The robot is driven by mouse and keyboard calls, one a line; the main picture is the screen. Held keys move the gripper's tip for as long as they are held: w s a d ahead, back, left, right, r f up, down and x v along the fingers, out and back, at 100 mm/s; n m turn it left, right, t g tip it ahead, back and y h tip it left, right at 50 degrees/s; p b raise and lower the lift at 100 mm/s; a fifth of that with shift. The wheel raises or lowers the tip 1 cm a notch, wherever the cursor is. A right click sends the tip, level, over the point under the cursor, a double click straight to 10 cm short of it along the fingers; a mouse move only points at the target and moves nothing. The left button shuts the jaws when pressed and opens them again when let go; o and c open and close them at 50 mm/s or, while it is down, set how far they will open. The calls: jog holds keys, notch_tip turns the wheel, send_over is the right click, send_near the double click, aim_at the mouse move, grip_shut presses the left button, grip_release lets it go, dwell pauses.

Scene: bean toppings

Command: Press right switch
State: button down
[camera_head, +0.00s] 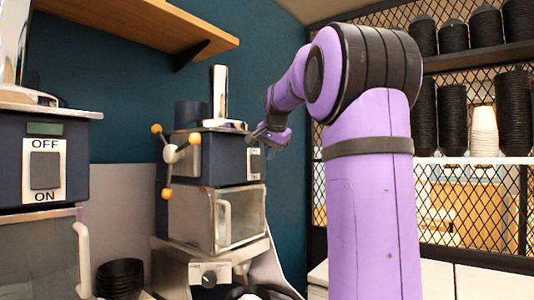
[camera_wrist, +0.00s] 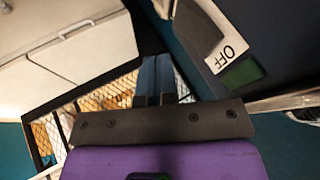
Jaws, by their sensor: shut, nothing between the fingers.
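The right machine (camera_head: 222,158) is dark blue and stands against the teal wall. Its right switch is a grey rocker on a white plate (camera_head: 254,166), seen at a slant on the machine's right-hand face. In the wrist view the right switch (camera_wrist: 194,30) shows as a dark rocker on a white plate marked OFF, at upper right; its far end is cut off. My gripper (camera_head: 257,136) is close to the top of that plate. The fingers (camera_wrist: 155,76) are shut and empty, left of the switch in the wrist view. Contact cannot be told.
A left machine (camera_head: 12,170) has its own OFF/ON switch (camera_head: 45,171). Orange-knobbed handles (camera_head: 174,154) stick out from the right machine's left side. A wooden shelf (camera_head: 140,22) hangs above. Black cups (camera_head: 120,279) stand between the machines.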

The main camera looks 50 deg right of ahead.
jog(key=w+r+v, duration=0.1)
jog(key=w+v, duration=0.1)
jog(key=v, duration=0.7)
jog(key=shift+s+a+r, duration=0.2)
jog(key=shift+a+r, duration=0.05)
jog(key=s+a+f+n+y, duration=0.1)
jog(key=s+a+f+n, duration=0.3)
jog(key=a+f, duration=0.5)
jog(key=s+a+f+n+y, duration=0.2)
jog(key=s+a+f+n, duration=0.3)
jog(key=a, duration=0.7)
jog(key=s+a+f+n, duration=0.3)
jog(key=s+a+f, duration=0.2)
jog(key=f, duration=0.3)
jog(key=s+a+f+n+g+y, duration=0.1)
jog(key=s+a+f+n, duration=0.2)
jog(key=s+f, duration=0.4)
notch_tip(320, 180, down, 2)
jog(key=shift+s+a+f+n, duration=0.1)
jog(key=shift+s+a+n, duration=0.2)
jog(key=shift+a, duration=0.55)
